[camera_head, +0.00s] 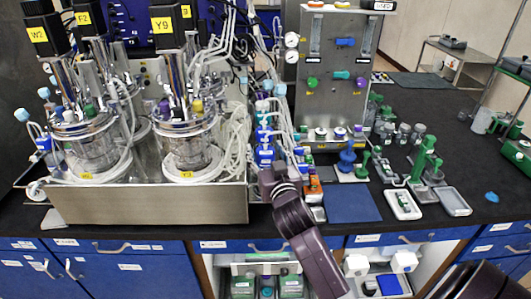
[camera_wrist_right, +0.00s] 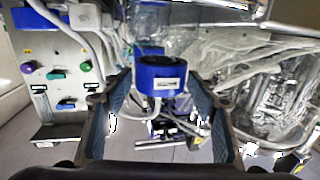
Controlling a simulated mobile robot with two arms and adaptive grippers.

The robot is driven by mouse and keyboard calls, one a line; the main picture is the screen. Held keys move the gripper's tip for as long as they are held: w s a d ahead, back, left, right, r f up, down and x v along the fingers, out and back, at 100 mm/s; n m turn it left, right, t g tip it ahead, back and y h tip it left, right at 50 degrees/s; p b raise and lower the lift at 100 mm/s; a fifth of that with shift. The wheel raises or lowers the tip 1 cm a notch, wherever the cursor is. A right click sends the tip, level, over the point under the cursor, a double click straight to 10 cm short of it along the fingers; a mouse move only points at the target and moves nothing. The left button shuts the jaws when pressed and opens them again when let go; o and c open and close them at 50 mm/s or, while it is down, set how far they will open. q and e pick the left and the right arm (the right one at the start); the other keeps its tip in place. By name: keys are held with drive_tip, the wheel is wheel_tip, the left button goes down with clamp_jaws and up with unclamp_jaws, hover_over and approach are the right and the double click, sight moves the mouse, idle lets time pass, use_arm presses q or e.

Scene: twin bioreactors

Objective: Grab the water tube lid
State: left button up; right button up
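A blue ring-shaped lid (camera_wrist_right: 160,85) with a white label shows in the right wrist view, centred near my right gripper's fingertips, with small gaps on both sides. I cannot tell how deep it sits between the fingers. My right gripper (camera_head: 267,176) reaches up from the bottom in the head view, beside the front right corner of the bioreactor tray. It stands just in front of blue labelled parts (camera_head: 264,157) on a column of tubes. In the right wrist view its fingers (camera_wrist_right: 162,80) are wide apart and empty. My left gripper is not in view.
Two glass bioreactors (camera_head: 190,150) with many tubes stand in a metal tray (camera_head: 150,206) on the left. A grey valve panel (camera_head: 333,80) is behind on the right. A blue mat (camera_head: 352,204) lies right of my gripper, near small trays and green tools.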

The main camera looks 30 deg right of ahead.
drive_tip(key=c, duration=0.8)
drive_tip(key=shift+c, duration=0.2)
